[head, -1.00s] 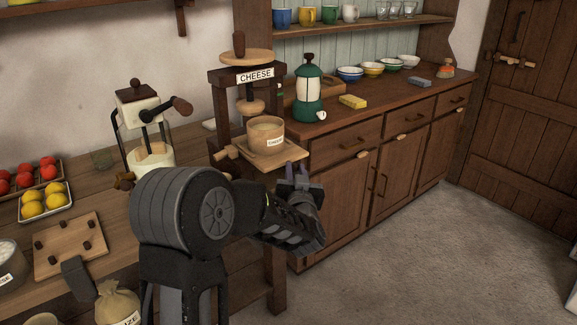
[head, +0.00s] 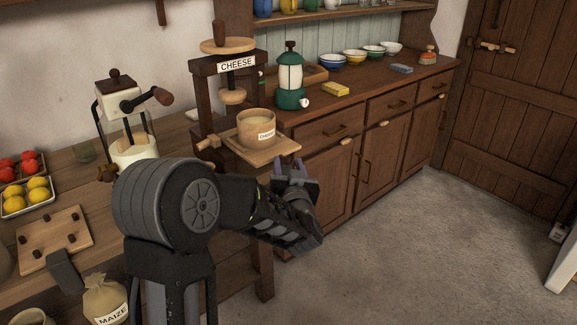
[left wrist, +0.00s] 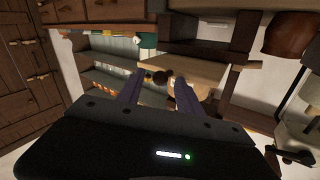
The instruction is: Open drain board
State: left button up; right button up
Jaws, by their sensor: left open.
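The drain board (head: 262,157) is a light wooden board sticking out of the dark cheese press (head: 211,102). A round wooden mould (head: 250,124) with a paper label stands on it. My left gripper (head: 289,166) is open and empty near the board's front right edge, its fingers pointing up toward it. In the left wrist view the board (left wrist: 197,70) lies just beyond the fingers, and a small dark round knob (left wrist: 161,77) shows between the fingertips. I cannot tell whether they touch it. My right gripper is in neither view.
A wooden sideboard (head: 345,150) with a green lantern (head: 290,80) and several bowls stands behind and right of the press. The worktop at left holds a mill (head: 125,120), a peg board (head: 55,238) and trays of fruit.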

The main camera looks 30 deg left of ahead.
pick_arm(q)
jog(key=v, duration=0.7)
jog(key=shift+s+d, duration=0.3)
dwell(0.3)
jog(key=d+f+m+g+h+p, duration=0.25)
jog(key=d+f+h, duration=0.85)
jog(key=d+f, duration=0.6)
jog(key=s+d+f+g+h+p, duration=0.1)
jog(key=s+d+f+g+p, duration=0.1)
jog(key=s, duration=0.7)
jog(key=s+d+f+m+g+h+p, duration=0.1)
jog(key=s+d+f+g+h+p, duration=0.1)
jog(key=s+d+f+g, duration=0.3)
jog(key=s+d+f+g+h+p, duration=0.1)
jog(key=s+d+f+g+p, duration=0.2)
jog(key=s+d+f, duration=0.3)
jog(key=s+f+g, duration=0.1)
jog(key=s+f, duration=0.2)
jog(key=s, duration=0.4)
jog(key=shift+f+h, duration=0.3)
